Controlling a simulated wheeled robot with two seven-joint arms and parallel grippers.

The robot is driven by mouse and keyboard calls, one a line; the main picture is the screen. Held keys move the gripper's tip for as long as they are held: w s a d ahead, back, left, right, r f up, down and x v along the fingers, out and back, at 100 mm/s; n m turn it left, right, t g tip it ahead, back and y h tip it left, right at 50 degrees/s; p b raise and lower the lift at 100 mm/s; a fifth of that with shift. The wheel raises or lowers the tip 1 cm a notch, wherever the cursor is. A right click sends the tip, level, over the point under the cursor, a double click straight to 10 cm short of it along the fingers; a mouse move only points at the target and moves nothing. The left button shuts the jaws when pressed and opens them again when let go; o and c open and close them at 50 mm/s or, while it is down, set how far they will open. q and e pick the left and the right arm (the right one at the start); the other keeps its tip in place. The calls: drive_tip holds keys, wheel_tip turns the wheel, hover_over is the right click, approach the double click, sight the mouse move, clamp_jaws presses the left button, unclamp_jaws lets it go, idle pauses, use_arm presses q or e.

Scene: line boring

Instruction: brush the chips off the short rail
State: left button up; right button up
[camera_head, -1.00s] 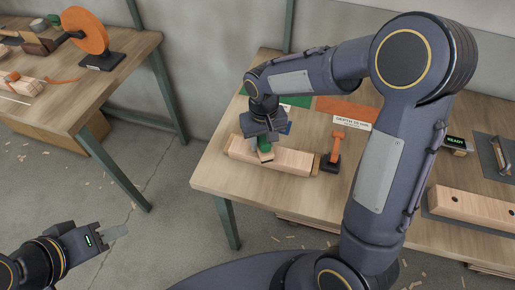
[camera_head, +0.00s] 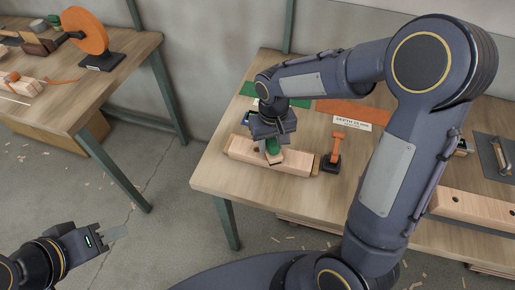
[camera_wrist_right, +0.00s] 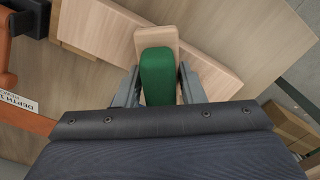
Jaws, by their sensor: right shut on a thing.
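The short rail (camera_head: 296,163) is a pale wooden bar lying on the right-hand workbench; it also shows in the right wrist view (camera_wrist_right: 212,76). My right gripper (camera_head: 272,138) is shut on a brush (camera_head: 273,147) with a green handle and pale wooden body. The brush (camera_wrist_right: 158,72) is over the middle of the rail; whether it touches the top is hidden. I cannot make out chips on the rail. My left gripper (camera_head: 112,234) is away over the floor at the lower left, holding nothing I can see; its finger gap is unclear.
An orange-handled tool on a dark stand (camera_head: 332,152) is close by the rail's right end, with a depth sign (camera_head: 345,122) behind it. A longer drilled rail (camera_head: 478,208) lies at the right. Another bench (camera_head: 100,78) with an orange disc (camera_head: 86,30) stands at left.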

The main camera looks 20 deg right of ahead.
drive_tip(key=shift+w+a, duration=0.65)
drive_tip(key=shift+a, duration=0.3)
drive_tip(key=shift+w+a, duration=0.6)
drive_tip(key=shift+a, duration=0.4)
drive_tip(key=shift+s+d, duration=0.7)
drive_tip(key=shift+d, duration=0.35)
drive_tip(key=shift+r, duration=0.1)
drive_tip(key=shift+r+p, duration=0.5)
drive_tip(key=shift+r, duration=0.1)
